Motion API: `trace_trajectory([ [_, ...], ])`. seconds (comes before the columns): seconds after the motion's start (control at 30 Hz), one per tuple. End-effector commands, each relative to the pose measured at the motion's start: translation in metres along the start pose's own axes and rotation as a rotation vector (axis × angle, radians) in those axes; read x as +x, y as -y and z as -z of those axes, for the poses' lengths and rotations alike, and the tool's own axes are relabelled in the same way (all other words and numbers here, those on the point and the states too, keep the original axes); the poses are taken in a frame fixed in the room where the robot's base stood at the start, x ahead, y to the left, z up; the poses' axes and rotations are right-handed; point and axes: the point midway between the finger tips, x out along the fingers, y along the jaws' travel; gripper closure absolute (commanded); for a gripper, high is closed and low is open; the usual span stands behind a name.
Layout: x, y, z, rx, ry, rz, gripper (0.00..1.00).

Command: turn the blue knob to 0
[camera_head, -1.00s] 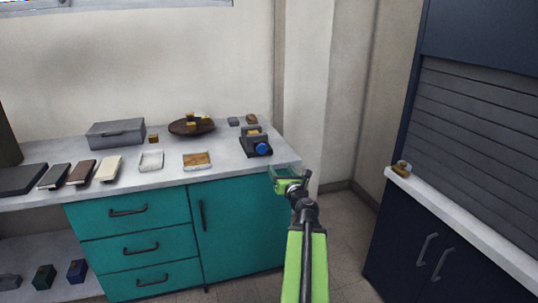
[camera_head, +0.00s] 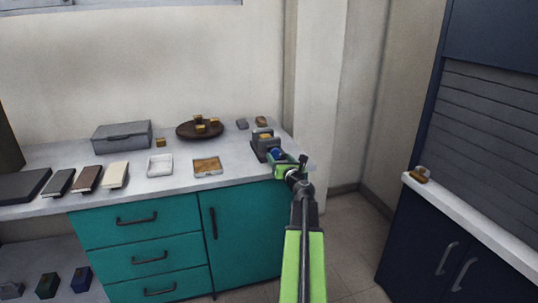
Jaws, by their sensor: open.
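The blue knob (camera_head: 277,154) sits on the front of a small dark grey device (camera_head: 262,147) near the right end of the grey counter. My gripper (camera_head: 287,165) is green and open, right at the front of the device, just in front of and below the knob. It partly covers the knob. I cannot tell whether the jaws touch the knob or stand around it. The knob's markings and its setting are too small to read.
On the counter (camera_head: 235,175) are a white tray (camera_head: 160,165), a brown tray (camera_head: 207,166), a round dark plate (camera_head: 185,131) with small blocks, a grey box (camera_head: 122,136) and several book-like items. Teal drawers (camera_head: 140,240) are below. A dark blue cabinet (camera_head: 425,235) stands right, across open floor.

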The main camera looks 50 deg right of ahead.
Motion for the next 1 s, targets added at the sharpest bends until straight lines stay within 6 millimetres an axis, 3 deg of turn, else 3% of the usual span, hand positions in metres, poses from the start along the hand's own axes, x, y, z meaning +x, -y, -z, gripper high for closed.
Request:
trace_trajectory([
  [0.13, 0.0099, 0.0071, -0.0012, 0.0, 0.0, 0.002, 0.35],
  [0.47, 0.0119, 0.0055, -0.001, 0.0, 0.0, 0.0, 0.35],
  [0.93, 0.0117, 0.0053, -0.0009, 0.0, 0.0, 0.0, 0.97],
  [1.0, 0.0124, 0.0089, -0.0015, -0.001, 0.0, 0.002, 0.97],
])
